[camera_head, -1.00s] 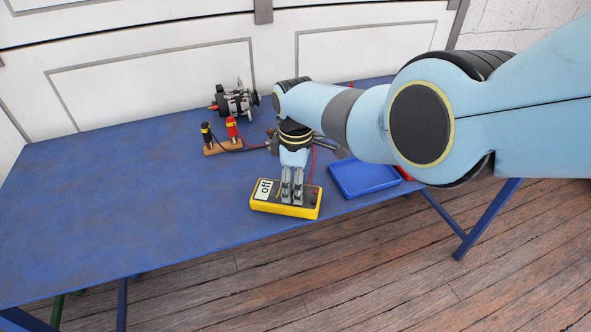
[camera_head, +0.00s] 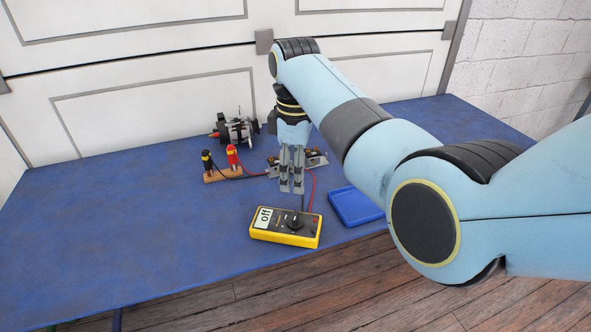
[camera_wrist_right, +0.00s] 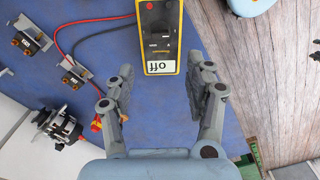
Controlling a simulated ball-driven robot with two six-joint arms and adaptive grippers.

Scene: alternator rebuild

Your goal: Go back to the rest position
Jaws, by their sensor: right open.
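My right gripper (camera_head: 292,190) hangs pointing down above the blue table (camera_head: 120,220), a little behind and above the yellow multimeter (camera_head: 285,238). Its jaws are open and empty; they also show apart in the right wrist view (camera_wrist_right: 165,85). The multimeter lies near the table's front edge. Its display reads "off", and the black dial in its middle is in plain sight. It also shows in the right wrist view (camera_wrist_right: 160,40), beyond the fingertips and apart from them. My left gripper is not in view.
An alternator (camera_head: 236,130) stands at the back. In front are a wooden block (camera_head: 222,174) with black and red clips. Small metal parts (camera_head: 316,158) lie behind my right gripper. A blue tray (camera_head: 355,207) is right of the multimeter. The table's left side is clear.

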